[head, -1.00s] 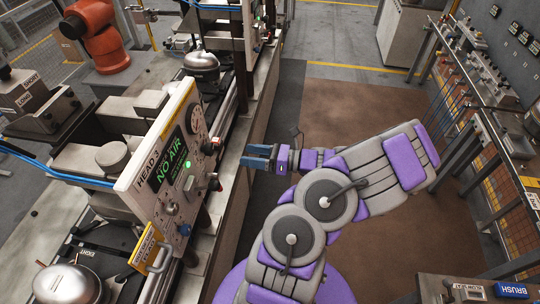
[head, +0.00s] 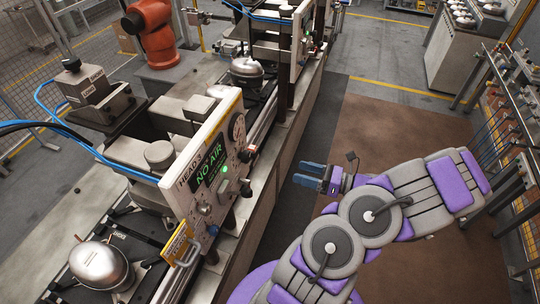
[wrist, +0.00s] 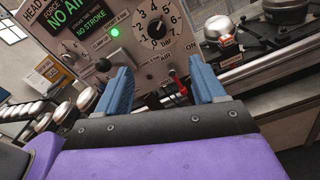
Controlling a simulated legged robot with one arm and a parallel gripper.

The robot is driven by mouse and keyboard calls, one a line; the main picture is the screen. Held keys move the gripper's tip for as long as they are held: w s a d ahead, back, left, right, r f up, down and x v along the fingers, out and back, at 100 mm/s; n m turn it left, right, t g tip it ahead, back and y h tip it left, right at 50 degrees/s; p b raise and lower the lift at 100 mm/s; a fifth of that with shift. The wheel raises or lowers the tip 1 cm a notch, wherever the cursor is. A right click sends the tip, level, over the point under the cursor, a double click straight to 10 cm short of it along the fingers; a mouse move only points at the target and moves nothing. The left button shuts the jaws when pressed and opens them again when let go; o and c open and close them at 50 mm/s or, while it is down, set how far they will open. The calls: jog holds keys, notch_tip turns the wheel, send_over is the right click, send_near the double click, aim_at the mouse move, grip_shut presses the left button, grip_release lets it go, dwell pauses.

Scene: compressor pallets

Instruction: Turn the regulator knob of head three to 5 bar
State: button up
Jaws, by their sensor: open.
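The head three panel (head: 180,207) stands upright to the left of my gripper in the head view. Its green-lettered screen (head: 208,166) reads NO AIR. The regulator knob (wrist: 157,31) is black and sits inside a white dial numbered in bar, near the top of the wrist view. I cannot tell its pointer's setting. My gripper (head: 308,176) is open and empty, in the air right of the panel and apart from it. In the wrist view its two blue fingers (wrist: 161,88) are spread below the dial, with nothing between them touching.
A red lever (wrist: 181,88) marked ON and AIR is below the dial. A green lamp (wrist: 115,32) and a dark button (wrist: 103,65) are left of it. A metal compressor (head: 100,265) sits at the front left. The brown floor mat (head: 385,125) is clear.

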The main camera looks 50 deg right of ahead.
jog(key=r+p, duration=0.1)
jog(key=p, duration=0.3)
jog(key=shift+s+p, duration=0.1)
jog(key=shift+p, duration=0.3)
jog(key=p, duration=0.4)
send_near(249, 156)
jog(key=shift+n, duration=0.3)
jog(key=x, duration=0.9)
jog(key=shift+w+f, duration=0.2)
jog(key=shift+w, duration=0.1)
jog(key=c, duration=1.1)
